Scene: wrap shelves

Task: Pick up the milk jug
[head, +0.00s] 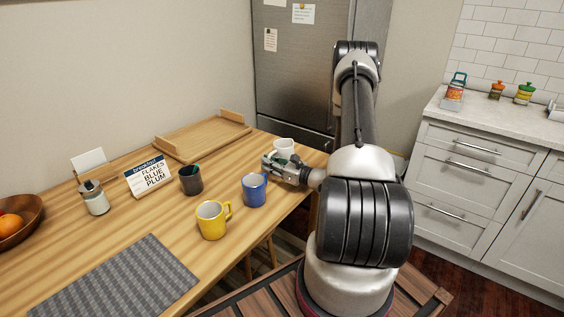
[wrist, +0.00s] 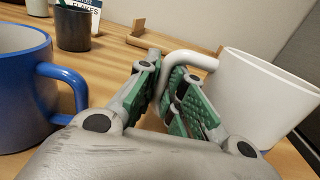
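The white milk jug (head: 284,147) stands near the far right end of the wooden table, partly hidden by my gripper (head: 272,167) in the head view. In the wrist view the jug (wrist: 265,100) is at the right, upright, with its handle reaching left. My gripper (wrist: 162,88) has its green-padded fingers on both sides of the handle, close against it, and looks shut on it. The lower part of the handle is hidden by the fingers. The jug appears to rest on the table.
A blue mug (head: 254,190) stands close on the other side of my gripper. A fridge (head: 303,70) stands behind the table.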

